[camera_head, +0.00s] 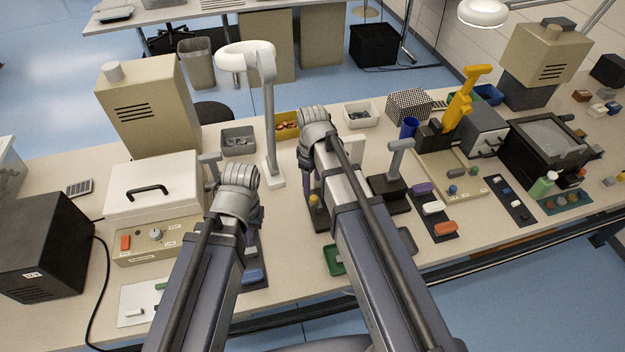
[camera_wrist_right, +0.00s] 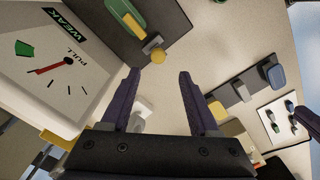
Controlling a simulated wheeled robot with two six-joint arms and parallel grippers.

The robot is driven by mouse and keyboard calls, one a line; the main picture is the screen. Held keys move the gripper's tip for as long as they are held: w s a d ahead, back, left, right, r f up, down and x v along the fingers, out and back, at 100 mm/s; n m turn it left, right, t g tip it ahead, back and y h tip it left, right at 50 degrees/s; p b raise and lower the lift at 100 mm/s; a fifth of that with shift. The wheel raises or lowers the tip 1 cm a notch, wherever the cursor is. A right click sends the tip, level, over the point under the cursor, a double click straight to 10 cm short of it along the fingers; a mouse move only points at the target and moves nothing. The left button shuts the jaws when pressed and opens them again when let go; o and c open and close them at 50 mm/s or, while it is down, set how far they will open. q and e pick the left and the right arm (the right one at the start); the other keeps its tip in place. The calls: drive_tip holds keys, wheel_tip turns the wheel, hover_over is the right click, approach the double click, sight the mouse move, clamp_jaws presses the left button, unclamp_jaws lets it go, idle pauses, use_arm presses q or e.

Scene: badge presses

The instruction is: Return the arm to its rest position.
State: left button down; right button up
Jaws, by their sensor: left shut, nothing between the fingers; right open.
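Both of my arms reach forward over the beige bench in the head view. My left gripper (camera_head: 258,216) is over the left-middle of the bench, mostly hidden behind its wrist; it is shut with nothing held. My right gripper (camera_head: 309,178) is further forward and to the right, largely hidden by its own wrist. In the right wrist view its two dark fingers (camera_wrist_right: 158,102) are apart with nothing between them. A dial marked PULL and WEAK (camera_wrist_right: 62,62) is at the left.
A white box with a black handle (camera_head: 150,190) and a black box (camera_head: 40,245) stand left. A white lamp (camera_head: 268,130) rises between the arms, behind them. A dark lever press (camera_head: 390,185) is close right of my right arm; a yellow-handled press (camera_head: 462,100) is further right.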

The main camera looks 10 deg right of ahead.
drive_tip(key=shift+r, duration=0.5)
use_arm(q)
drive_tip(key=shift+r, duration=0.45)
use_arm(e)
drive_tip(key=shift+f, duration=0.1)
drive_tip(key=shift+s+a, duration=0.15)
drive_tip(key=shift+s, duration=0.1)
drive_tip(key=s+a+m+h, duration=0.1)
drive_tip(key=s+a+m, duration=0.4)
drive_tip(key=s, duration=0.9)
drive_tip(key=shift+s+a+m, duration=0.15)
drive_tip(key=shift+a+m, duration=0.15)
drive_tip(key=shift+a, duration=0.9)
